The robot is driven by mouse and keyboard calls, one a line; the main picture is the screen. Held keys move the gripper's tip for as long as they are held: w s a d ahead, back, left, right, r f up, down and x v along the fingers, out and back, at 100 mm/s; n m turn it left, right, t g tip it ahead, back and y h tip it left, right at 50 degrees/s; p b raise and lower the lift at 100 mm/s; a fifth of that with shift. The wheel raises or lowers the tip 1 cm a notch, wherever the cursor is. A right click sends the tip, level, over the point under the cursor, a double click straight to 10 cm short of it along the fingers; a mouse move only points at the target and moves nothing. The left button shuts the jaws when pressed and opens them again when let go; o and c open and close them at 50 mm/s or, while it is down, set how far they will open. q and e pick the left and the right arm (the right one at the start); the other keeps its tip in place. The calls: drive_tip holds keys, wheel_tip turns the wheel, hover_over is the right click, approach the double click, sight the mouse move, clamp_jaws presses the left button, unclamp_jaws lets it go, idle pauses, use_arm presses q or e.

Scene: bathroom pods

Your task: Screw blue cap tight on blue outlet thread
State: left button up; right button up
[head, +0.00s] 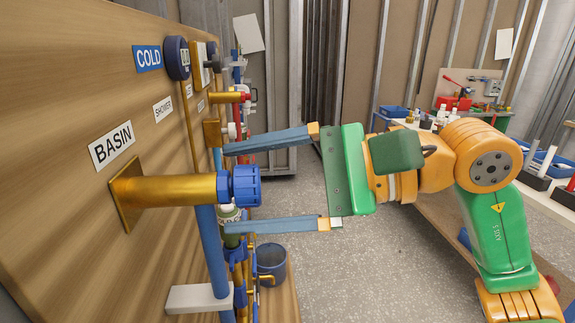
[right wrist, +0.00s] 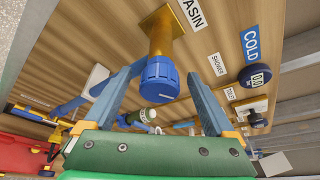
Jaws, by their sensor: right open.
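The blue cap (head: 246,185), ribbed around its side, sits on the end of the brass basin outlet pipe (head: 180,190). A narrow blue band, apparently the outlet thread (head: 224,187), shows between the pipe and the cap. My right gripper (head: 226,188) is open. Its long blue-grey fingers reach in from the right, one above the cap and one below it, with clear gaps on both sides. In the right wrist view, the cap (right wrist: 158,80) lies between the two spread fingers. How far the cap is threaded on cannot be told. My left gripper is not in view.
The wooden panel (head: 75,130) carries labels, a round dark gauge (head: 176,58) and other pipes close behind the cap. A grey bucket (head: 271,262) stands lower down.

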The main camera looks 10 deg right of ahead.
drive_tip(key=shift+w+a+f, duration=0.1)
drive_tip(key=shift+a, duration=0.5)
drive_tip(key=shift+d, duration=0.15)
drive_tip(key=c, duration=0.4)
clamp_jaws()
drive_tip(key=shift+m+p, duration=0.3)
drive_tip(key=shift+p, duration=0.1)
drive_tip(key=shift+m+g+p, duration=0.6)
drive_tip(key=shift+m+p, duration=0.1)
drive_tip(key=shift+p, duration=0.1)
drive_tip(key=shift+m+h, duration=0.3)
